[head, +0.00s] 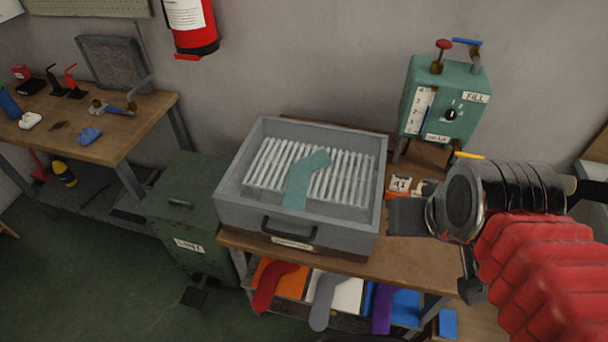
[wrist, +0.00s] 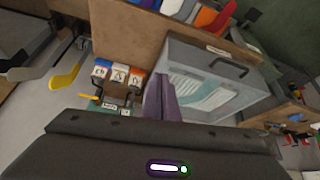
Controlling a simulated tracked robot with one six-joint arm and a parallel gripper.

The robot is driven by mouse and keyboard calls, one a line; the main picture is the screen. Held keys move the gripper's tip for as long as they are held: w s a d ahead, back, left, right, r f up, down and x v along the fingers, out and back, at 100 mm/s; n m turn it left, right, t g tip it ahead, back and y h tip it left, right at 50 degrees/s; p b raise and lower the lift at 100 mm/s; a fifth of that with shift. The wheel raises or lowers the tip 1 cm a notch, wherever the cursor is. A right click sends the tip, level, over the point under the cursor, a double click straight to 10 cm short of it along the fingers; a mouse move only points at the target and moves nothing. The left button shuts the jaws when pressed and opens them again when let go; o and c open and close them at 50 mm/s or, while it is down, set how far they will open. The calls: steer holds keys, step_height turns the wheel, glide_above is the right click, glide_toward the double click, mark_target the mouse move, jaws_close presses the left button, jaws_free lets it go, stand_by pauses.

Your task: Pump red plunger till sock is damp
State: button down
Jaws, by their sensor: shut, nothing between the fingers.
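The red plunger (head: 443,45) stands on top of a green box (head: 445,98) marked FILL, at the back right in the head view. The box has a numbered gauge and a black knob on its front. A teal sock (head: 305,176) lies flat on the white ribs in a grey open tray (head: 300,222); it also shows in the wrist view (wrist: 208,97). My gripper (head: 405,216) is right of the tray, lower than the plunger and apart from it. In the wrist view its fingers (wrist: 159,98) are shut and empty. How damp the sock is cannot be told.
A blue lever (head: 467,42) sits beside the plunger. Several coloured socks (head: 325,300) hang under the bench. A green LINT bin (head: 178,210) and a tool bench (head: 95,125) are at left. Space above the tray is clear.

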steer(key=shift+d, duration=0.1)
steer(key=w+d+r+m+t+h, duration=0.15)
steer(key=w+d, duration=0.25)
steer(key=w, duration=0.5)
steer(key=w+d+r+t+h, duration=0.1)
steer(key=w+d+r, duration=0.3)
steer(key=w, duration=0.5)
steer(key=w+d+r+m+t+h, duration=0.1)
steer(key=w+d, duration=0.4)
steer(key=w, duration=0.4)
steer(key=w+r+t, duration=0.6)
steer(key=w+r, duration=0.3)
steer(key=r, duration=0.4)
steer(key=shift+w+d+r, duration=0.2)
steer(key=shift+w+r, duration=0.1)
steer(key=shift+w+y, duration=0.1)
steer(key=shift+y, duration=0.15)
